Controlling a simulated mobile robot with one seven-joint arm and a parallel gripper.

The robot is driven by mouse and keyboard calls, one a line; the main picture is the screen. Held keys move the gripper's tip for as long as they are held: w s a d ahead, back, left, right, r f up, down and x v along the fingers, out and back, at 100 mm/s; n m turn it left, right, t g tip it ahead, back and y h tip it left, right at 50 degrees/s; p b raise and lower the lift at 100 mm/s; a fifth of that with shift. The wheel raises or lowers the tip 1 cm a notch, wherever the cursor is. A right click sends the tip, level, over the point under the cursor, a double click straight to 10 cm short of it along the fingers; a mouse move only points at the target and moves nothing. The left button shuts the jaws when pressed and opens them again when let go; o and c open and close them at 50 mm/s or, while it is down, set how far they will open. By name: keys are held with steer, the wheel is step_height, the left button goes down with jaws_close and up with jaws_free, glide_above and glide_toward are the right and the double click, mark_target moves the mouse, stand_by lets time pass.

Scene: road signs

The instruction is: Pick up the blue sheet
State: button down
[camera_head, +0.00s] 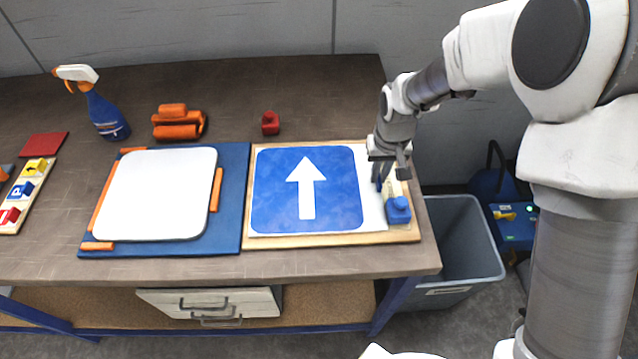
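The blue sheet (270,195) with a white arrow lies flat on a light wooden board (300,241) at the table's right side. A white strip (371,192) shows along its right edge. My gripper (390,178) points down over the right end of this board, beside the white strip. Its two dark fingers look apart, so it appears open. I cannot tell whether a finger touches the strip. A blue block-like piece (398,210) with a pale part stands on the board just in front of the gripper, partly hidden by it.
A white blank plate (160,195) lies on a blue board (232,190) between orange strips. A spray bottle (105,115), orange roller-like tool (178,125), small red piece (270,123) and sign tiles (28,188) stand farther back or left. A grey bin (455,240) is right of the table.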

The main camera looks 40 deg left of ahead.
steer(key=shift+r, duration=0.1)
stand_by(0.4)
steer(key=shift+r, duration=0.5)
steer(key=r, duration=0.3)
steer(key=shift+s+d+r, duration=0.15)
steer(key=shift+d, duration=0.05)
steer(key=s+d+r+p, duration=0.2)
steer(key=s+d+r, duration=0.5)
steer(key=r, duration=0.3)
steer(key=shift+d+p, duration=0.3)
steer(key=shift+d, duration=0.5)
